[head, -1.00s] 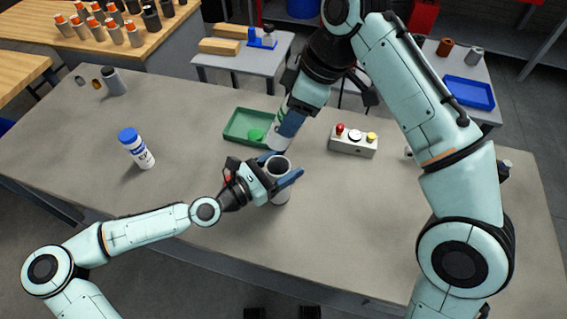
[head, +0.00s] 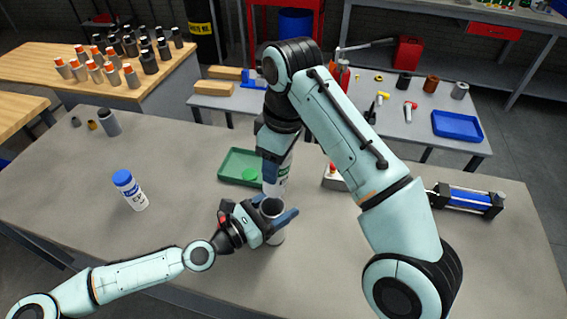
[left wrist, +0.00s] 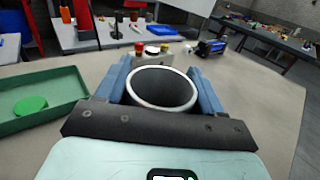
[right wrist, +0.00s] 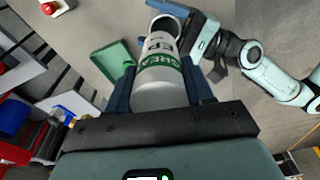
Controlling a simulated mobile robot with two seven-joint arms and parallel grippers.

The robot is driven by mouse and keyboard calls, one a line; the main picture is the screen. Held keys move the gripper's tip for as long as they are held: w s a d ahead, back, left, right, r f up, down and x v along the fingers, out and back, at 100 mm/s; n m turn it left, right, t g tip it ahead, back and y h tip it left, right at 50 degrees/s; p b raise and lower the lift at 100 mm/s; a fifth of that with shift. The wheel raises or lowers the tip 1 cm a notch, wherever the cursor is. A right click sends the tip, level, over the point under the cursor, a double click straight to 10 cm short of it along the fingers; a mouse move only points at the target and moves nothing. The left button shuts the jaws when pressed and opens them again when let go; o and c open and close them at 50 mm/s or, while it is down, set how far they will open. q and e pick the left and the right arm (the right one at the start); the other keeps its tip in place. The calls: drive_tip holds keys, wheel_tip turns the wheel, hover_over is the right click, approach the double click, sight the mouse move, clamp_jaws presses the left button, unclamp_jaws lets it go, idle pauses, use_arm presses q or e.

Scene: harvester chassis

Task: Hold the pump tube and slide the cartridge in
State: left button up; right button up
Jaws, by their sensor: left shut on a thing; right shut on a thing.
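The pump tube (head: 278,237) is a grey open cylinder standing upright on the workbench. My left gripper (head: 271,224) is shut around it, with a finger on either side. The left wrist view shows its round, open mouth (left wrist: 162,88) between the blue fingers. My right gripper (head: 277,150) is shut on the white cartridge (head: 275,185) with a green label, pointing down just above the tube mouth. The right wrist view shows the cartridge (right wrist: 160,80) between the fingers, its far end overlapping the tube mouth. The cartridge appears outside the tube.
A green tray (head: 232,166) with a green cap lies behind the tube. A blue-capped white bottle (head: 130,190) stands at left. A button box (head: 333,178) is partly hidden by my right arm. A blue-and-black device (head: 468,200) lies at right.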

sight(272, 194)
drive_tip(key=shift+s+a+f+m+g+h, duration=0.1)
drive_tip(key=shift+a+f+m+g+h, duration=0.2)
drive_tip(key=shift+a+m+h, duration=0.3)
drive_tip(key=shift+s+a+f, duration=0.1)
drive_tip(key=shift+a, duration=0.05)
drive_tip(key=shift+f, duration=1.95)
drive_tip(key=shift+f, duration=2.6)
idle(2.7)
